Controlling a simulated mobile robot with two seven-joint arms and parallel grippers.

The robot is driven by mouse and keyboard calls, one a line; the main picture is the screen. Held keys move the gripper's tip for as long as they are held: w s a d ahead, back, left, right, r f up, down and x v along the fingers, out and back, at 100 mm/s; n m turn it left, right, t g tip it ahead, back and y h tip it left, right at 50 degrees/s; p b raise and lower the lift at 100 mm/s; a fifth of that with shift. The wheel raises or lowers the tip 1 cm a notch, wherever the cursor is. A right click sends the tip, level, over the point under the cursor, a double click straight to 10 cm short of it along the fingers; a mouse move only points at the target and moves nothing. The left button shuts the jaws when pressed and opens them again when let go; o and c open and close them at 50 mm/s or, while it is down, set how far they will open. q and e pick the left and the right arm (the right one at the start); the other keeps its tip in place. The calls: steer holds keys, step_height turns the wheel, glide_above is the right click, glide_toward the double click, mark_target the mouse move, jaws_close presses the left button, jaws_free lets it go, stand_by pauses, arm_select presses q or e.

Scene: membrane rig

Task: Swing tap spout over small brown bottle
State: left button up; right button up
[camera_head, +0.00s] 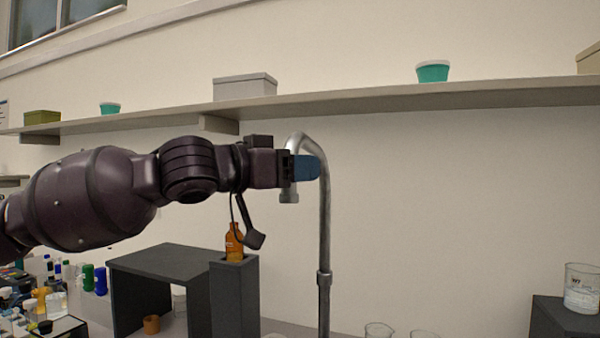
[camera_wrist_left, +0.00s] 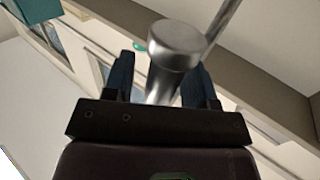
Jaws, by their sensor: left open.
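The tap spout (camera_head: 325,220) is a tall grey metal pipe that bends over at the top, with its outlet end (camera_head: 289,195) pointing down. My left gripper (camera_head: 307,168) is at the bend, its blue fingers level with the downturned part. In the left wrist view the spout's round end (camera_wrist_left: 174,46) shows between the two open fingers (camera_wrist_left: 160,85); I cannot tell whether they touch it. The small brown bottle (camera_head: 235,243) stands upright on a dark grey pedestal, below and left of the spout's outlet. My right gripper is not in view.
A dark grey bench (camera_head: 160,262) stands left of the pedestal (camera_head: 235,295). Glass beakers (camera_head: 378,331) are at the bottom, and another beaker (camera_head: 581,288) sits on a dark block at right. A long wall shelf (camera_head: 400,99) runs behind the spout top.

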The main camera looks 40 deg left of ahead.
arm_select(q)
steer(key=shift+w+d, duration=0.1)
steer(key=shift+w, duration=0.25)
stand_by(0.3)
jaws_close()
